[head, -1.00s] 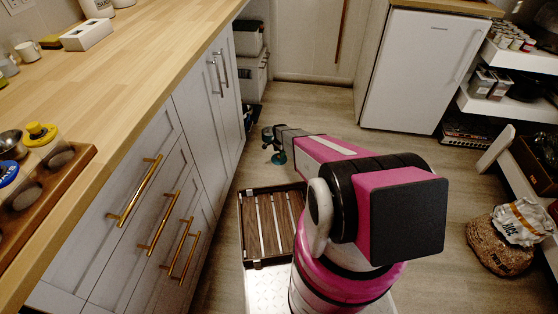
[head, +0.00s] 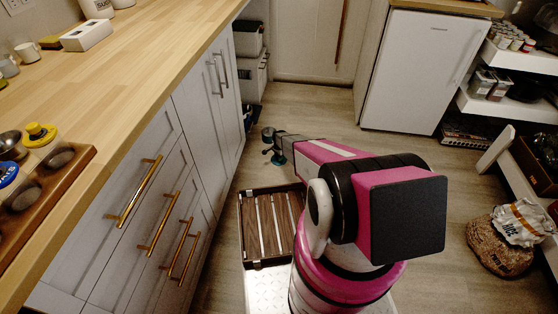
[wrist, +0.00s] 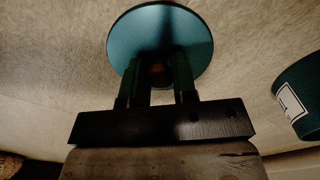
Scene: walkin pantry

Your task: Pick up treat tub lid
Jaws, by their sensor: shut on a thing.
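The treat tub lid is a round teal disc (wrist: 160,30) in the wrist view. My gripper (wrist: 158,75) has its two dark green fingers closed on a small brownish knob at the middle of the lid. The fingers hide part of the lid's face. A dark green tub (wrist: 305,95) with a white label shows at the right edge of the wrist view, apart from the lid and partly cut off. In the head view, my arm reaches out low over the floor, and a small teal shape (head: 278,159) shows at its far end. My fingers are too small to make out there.
A dark slatted rack (head: 270,228) lies in front of the drawers, beside my base. The wooden counter (head: 160,50) runs along the left. A white fridge (head: 420,70) stands at the back, and a filled sack (head: 500,245) at the right. Open floor lies between.

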